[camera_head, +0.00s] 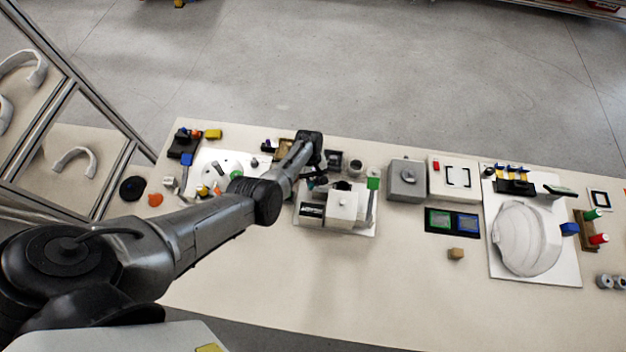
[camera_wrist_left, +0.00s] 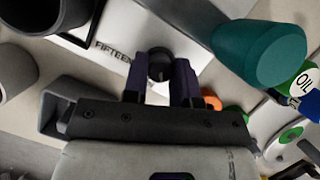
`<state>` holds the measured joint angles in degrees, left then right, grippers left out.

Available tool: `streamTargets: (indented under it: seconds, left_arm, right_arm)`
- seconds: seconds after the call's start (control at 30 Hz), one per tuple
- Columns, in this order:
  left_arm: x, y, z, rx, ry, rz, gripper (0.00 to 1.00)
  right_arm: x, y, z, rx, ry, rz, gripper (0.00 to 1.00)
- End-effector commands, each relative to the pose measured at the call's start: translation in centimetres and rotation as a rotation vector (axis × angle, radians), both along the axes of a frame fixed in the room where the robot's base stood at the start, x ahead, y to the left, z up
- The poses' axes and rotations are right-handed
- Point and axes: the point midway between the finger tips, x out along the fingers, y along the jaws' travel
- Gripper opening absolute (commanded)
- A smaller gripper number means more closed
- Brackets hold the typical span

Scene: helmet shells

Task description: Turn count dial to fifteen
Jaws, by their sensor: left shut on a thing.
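The count dial (camera_wrist_left: 160,62) is a dark round knob on a white plate (camera_wrist_left: 178,37) in the left wrist view. The label FIFTEEN (camera_wrist_left: 112,52) is printed on the plate to the left of the knob. My left gripper (camera_wrist_left: 160,80) has its two dark fingers on either side of the knob and is shut on it. I cannot read where the dial points. In the head view my left gripper (camera_head: 316,182) is down at a white station board (camera_head: 368,231), and the knob is hidden there. My right gripper is not in view.
A dark cup (camera_wrist_left: 50,12) is at left. A white box (camera_head: 342,208) stands on the station board. A helmet shell (camera_head: 526,238) lies further right.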

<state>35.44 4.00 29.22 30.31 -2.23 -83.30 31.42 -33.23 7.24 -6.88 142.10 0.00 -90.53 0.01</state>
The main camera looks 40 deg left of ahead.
Motion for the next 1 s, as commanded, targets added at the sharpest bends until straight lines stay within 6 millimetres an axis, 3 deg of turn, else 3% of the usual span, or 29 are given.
streamTargets:
  seconds: [1.0]
  left_arm:
    - [0.23, -0.45, 0.06, 0.0, 0.002, -0.889, 0.02]
  right_arm:
    - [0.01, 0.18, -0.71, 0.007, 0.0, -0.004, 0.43]
